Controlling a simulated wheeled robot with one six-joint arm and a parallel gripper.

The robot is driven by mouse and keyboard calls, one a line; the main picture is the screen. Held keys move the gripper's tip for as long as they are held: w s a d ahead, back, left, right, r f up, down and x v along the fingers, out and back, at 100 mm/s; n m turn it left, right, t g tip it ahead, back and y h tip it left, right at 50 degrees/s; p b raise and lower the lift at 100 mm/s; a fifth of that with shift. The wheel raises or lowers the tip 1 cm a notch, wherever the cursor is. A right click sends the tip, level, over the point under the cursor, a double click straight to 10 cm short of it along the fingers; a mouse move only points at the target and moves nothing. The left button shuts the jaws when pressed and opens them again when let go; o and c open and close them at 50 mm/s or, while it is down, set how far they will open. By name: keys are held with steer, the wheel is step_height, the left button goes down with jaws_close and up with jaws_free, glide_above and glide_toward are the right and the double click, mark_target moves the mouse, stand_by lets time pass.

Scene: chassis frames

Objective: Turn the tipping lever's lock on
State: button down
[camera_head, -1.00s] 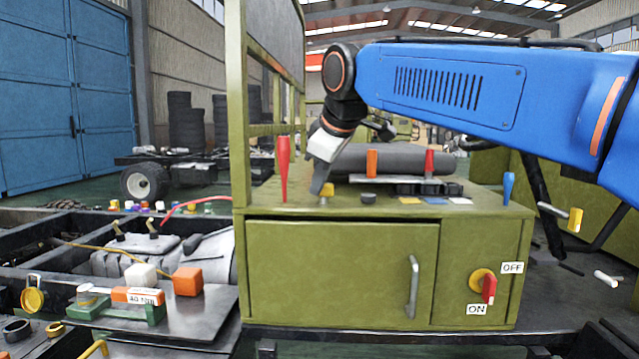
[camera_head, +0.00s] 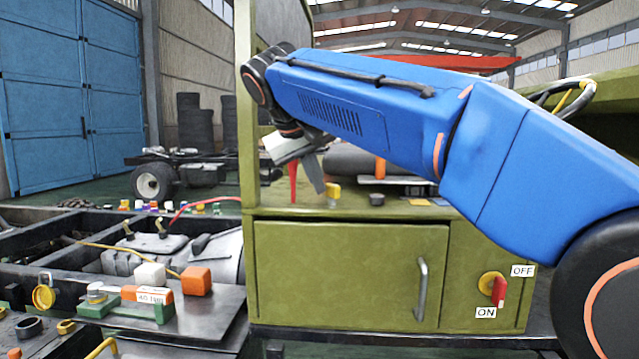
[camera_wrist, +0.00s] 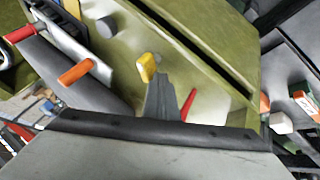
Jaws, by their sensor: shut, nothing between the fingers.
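A tall red lever (camera_head: 293,184) stands at the left end of the green cabinet's top (camera_head: 350,211). A small yellow piece (camera_head: 333,191) stands just to its right. No label shows which is the tipping lever or its lock. My gripper (camera_head: 319,188) is shut and empty, pointing down between the red lever and the yellow piece. In the wrist view, my gripper's fingers (camera_wrist: 160,88) have the yellow piece (camera_wrist: 146,67) beside their tips and the red lever (camera_wrist: 188,106) on the other side. I cannot tell whether they touch the yellow piece.
A dark round knob (camera_head: 376,199) and an orange lever (camera_head: 380,168) stand farther right on the cabinet top. A red ON/OFF switch (camera_head: 499,291) is on the front. My blue arm covers the cabinet's right end. A green post (camera_head: 246,110) rises close left of my gripper.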

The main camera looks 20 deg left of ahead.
steer(key=shift+w+a, duration=0.1)
steer(key=shift+w, duration=0.2)
steer(key=shift+w+a, duration=0.2)
steer(key=shift+w, duration=0.05)
stand_by(1.4)
